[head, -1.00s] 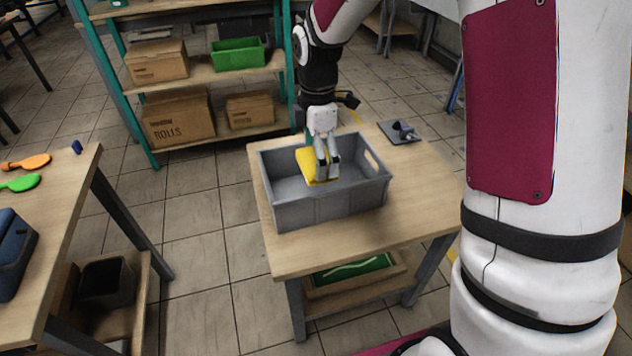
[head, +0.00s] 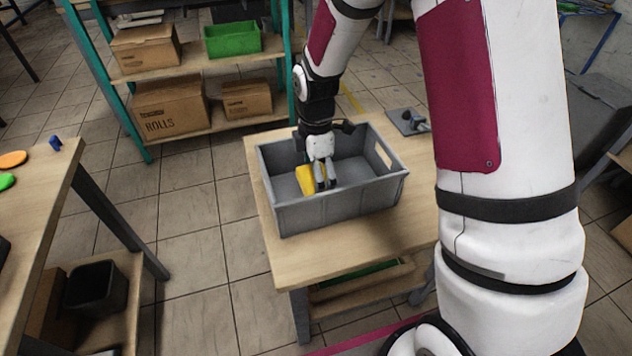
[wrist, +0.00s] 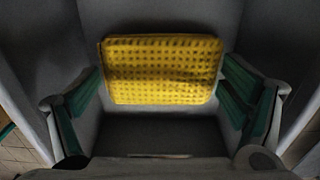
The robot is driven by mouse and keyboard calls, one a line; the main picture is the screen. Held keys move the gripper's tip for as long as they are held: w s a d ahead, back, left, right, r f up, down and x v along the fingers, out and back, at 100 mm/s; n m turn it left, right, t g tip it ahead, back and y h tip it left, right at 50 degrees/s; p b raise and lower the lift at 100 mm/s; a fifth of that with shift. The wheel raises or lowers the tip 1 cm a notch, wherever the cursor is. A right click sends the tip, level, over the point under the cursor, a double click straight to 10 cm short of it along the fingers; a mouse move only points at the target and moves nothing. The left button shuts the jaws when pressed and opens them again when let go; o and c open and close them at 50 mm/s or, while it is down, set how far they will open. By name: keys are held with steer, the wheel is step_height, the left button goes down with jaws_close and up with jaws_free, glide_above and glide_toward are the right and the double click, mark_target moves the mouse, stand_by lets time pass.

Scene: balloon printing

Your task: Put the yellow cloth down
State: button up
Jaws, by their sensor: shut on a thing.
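The yellow cloth (head: 304,180) is a thick, dimpled rectangle inside the grey crate (head: 340,209). My gripper (head: 325,186) reaches down into the crate and is shut on the cloth. In the wrist view the cloth (wrist: 162,70) lies between my two fingers, one at its left end and one at its right end. The crate's grey floor and walls show around it there. In the head view my fingers partly hide the cloth. I cannot tell whether the cloth touches the crate floor.
The crate stands on a wooden table (head: 282,262). A dark plate with a small fixture (head: 408,121) lies behind it. Another table (head: 40,200) at the left holds orange and green pieces. A shelf with boxes and a green bin (head: 232,40) stands behind. The crate walls surround my gripper closely.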

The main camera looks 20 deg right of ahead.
steer(key=shift+f, duration=1.4)
steer(key=shift+f, duration=0.1)
steer(key=shift+f+b, duration=0.1)
steer(key=shift+b, duration=0.2)
steer(key=o, duration=0.8)
steer(key=shift+c, duration=0.2)
